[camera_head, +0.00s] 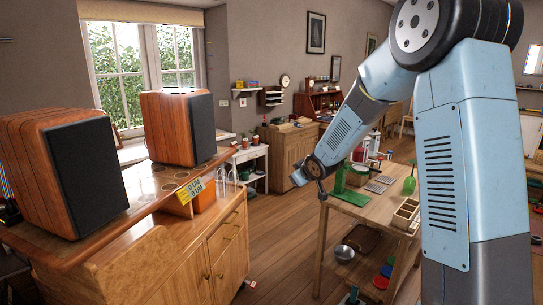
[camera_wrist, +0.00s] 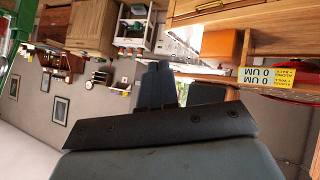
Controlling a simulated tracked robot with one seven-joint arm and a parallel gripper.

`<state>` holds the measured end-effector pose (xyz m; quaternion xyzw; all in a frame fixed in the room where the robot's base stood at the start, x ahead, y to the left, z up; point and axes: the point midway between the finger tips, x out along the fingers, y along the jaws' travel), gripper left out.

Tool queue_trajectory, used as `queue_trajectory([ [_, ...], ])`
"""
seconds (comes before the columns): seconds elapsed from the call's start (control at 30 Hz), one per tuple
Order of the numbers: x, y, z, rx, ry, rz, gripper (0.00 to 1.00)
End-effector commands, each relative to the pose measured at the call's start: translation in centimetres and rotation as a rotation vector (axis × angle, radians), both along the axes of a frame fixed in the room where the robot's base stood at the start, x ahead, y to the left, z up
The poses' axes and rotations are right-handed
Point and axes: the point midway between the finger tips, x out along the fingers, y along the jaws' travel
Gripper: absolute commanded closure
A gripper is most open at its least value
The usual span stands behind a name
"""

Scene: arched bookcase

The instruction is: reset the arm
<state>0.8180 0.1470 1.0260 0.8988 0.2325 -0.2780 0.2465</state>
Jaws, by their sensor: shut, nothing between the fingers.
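My blue-grey arm reaches down and left from the upper right in the head view. Its end, my gripper (camera_wrist: 157,82), shows in the wrist view with its two dark fingers together and nothing between them. In the head view the gripper end (camera_head: 321,190) hangs in the air near the left end of a wooden work table (camera_head: 385,208). The wrist view is turned, with furniture along its top and the grey wall below. The fingers touch nothing that I can see.
A wooden cabinet (camera_head: 190,262) at left carries two speakers (camera_head: 75,170) (camera_head: 180,128), with a yellow sign (camera_head: 190,191) at its edge. The work table holds a green mat (camera_head: 350,195), a green bottle (camera_head: 409,185) and small items. Wooden floor (camera_head: 285,240) lies clear between cabinet and table.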

Motion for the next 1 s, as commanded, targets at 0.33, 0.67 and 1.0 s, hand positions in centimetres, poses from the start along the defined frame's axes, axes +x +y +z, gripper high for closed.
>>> queue_trajectory([
  [0.33,-7.1,-6.0,7.5,-0.043,0.069,-0.201,1.0],
  [0.67,-16.0,-10.6,12.4,-0.03,0.157,-0.381,1.0],
  [1.0,-26.4,-13.7,15.1,0.033,0.264,-0.535,1.0],
])
